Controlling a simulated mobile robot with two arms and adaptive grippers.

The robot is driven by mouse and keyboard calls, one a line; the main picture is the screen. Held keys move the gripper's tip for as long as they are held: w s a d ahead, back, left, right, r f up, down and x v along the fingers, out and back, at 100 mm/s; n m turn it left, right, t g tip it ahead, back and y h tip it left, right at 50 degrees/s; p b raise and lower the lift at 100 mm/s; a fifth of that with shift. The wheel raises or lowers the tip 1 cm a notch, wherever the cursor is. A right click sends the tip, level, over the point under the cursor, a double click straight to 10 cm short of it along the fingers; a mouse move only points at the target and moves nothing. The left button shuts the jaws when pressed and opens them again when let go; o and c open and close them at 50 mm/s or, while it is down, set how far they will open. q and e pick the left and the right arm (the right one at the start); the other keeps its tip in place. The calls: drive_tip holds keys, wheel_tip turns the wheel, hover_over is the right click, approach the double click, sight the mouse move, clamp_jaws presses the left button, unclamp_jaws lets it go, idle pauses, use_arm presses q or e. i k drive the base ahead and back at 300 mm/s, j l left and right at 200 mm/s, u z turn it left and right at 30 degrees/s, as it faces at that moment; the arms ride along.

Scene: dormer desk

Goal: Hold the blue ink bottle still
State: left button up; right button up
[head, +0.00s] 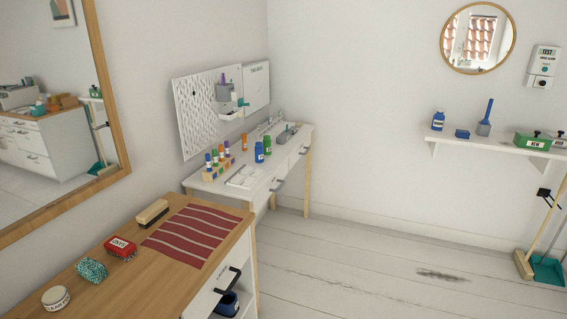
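A blue bottle with a pale label (259,153) stands upright on the white desk (211,186) under the pegboard. A green bottle (267,146) stands close behind it to the right. The labels are too small to read, so I cannot tell which blue bottle is the ink. Neither of my grippers is in view, and nothing touches either bottle.
A wooden-topped cabinet (128,284) with a red striped mat (190,235) stands in the near left. Small wooden blocks with coloured bottles (211,173) stand left of the desk's blue bottle. The plank floor (370,275) is open; a broom (523,264) leans at right.

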sight(259, 151)
drive_tip(key=i+l+u, duration=0.35)
drive_tip(key=i+l, duration=0.25)
drive_tip(key=i+l+u, duration=0.3)
drive_tip(key=i+l, duration=0.4)
drive_tip(key=l, duration=0.1)
